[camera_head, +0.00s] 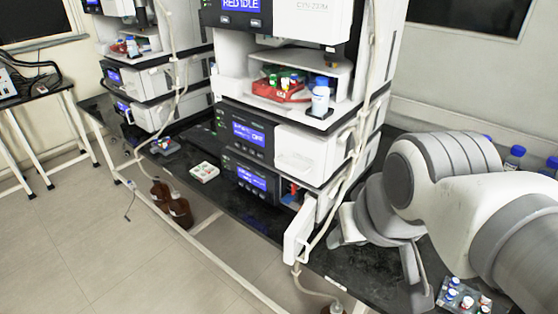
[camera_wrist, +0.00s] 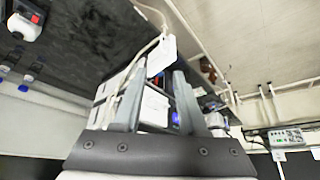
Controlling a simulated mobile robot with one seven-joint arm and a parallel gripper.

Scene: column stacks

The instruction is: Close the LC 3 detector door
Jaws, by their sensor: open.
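The detector door (camera_head: 299,232) is a white panel standing swung open at the front right of the lowest module (camera_head: 250,178) in the near stack. The module's opening shows red and blue parts inside. In the wrist view the white door (camera_wrist: 161,55) is just beyond the fingertips. My gripper (camera_head: 343,232) is to the right of the door, low over the dark bench. In the wrist view my gripper (camera_wrist: 160,78) has its two grey fingers spread with nothing held between them. I cannot tell from these views whether a finger touches the door.
A pale tube (camera_head: 340,190) hangs down close by the door. Brown bottles (camera_head: 180,211) stand on the floor. A vial rack (camera_head: 462,298) is on the bench at right, and a small tray (camera_head: 204,172) lies left of the stack.

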